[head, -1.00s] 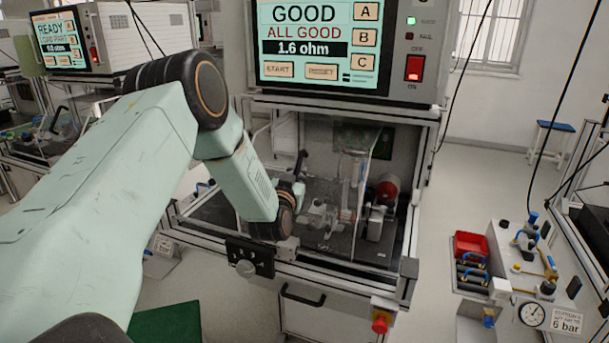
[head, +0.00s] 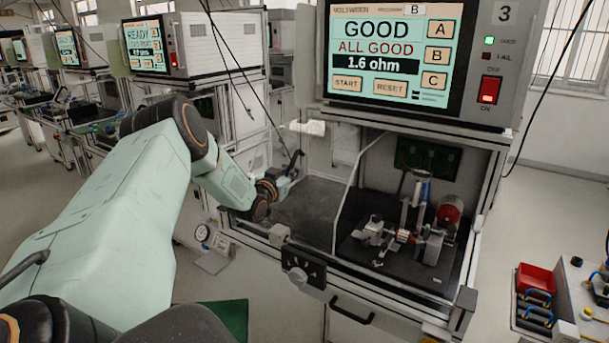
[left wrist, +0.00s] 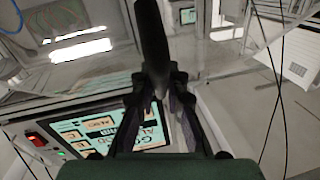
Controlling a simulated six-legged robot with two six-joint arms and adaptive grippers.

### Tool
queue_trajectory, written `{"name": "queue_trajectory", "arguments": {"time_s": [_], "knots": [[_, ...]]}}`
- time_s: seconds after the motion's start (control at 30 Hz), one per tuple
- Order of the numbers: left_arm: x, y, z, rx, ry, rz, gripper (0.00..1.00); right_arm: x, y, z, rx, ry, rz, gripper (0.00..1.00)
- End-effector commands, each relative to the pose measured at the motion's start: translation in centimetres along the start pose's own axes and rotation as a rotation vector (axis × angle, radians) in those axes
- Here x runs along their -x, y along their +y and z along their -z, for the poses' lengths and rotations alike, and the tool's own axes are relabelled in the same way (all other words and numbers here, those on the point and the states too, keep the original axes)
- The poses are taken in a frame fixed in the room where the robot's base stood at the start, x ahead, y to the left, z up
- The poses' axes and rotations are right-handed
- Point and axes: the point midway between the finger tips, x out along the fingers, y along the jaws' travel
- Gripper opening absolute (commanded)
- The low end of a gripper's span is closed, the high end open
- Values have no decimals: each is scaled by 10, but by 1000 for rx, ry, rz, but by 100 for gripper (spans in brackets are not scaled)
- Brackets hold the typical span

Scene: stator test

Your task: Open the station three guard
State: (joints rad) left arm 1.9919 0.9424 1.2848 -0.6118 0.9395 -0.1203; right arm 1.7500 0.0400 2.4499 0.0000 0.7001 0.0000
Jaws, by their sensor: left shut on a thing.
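The station three guard is a clear panel (head: 318,205) at the front of the test bay under the monitor marked 3. Its right edge (head: 347,190) stands left of the fixture, leaving the right part of the bay front uncovered. My left gripper (head: 287,178) is at the left of the bay, shut on the guard's black handle (head: 294,160). In the left wrist view the handle (left wrist: 152,40) runs up from between the fingers (left wrist: 158,88), with clear panel behind it. My right gripper is not in view.
The fixture (head: 400,235) with clamps and a red part stands inside the bay. The monitor (head: 400,55) is above, reading GOOD. A knob panel (head: 303,270) is on the front rail. Another station (head: 180,45) is behind left.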

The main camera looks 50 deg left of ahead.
Motion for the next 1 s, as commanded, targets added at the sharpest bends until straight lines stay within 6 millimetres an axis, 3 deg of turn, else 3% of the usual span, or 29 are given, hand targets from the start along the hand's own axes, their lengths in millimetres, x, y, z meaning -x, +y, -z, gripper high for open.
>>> {"name": "queue_trajectory", "arguments": {"time_s": [0.47,0.5,0.6,1.0], "knots": [[0,-8,-3,2,-3,1,0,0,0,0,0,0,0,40],[0,-8,-3,2,-3,1,14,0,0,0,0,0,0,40],[-1,-8,-2,1,-2,0,23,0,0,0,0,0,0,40],[3,-8,-1,4,-1,2,23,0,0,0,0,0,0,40]]}}
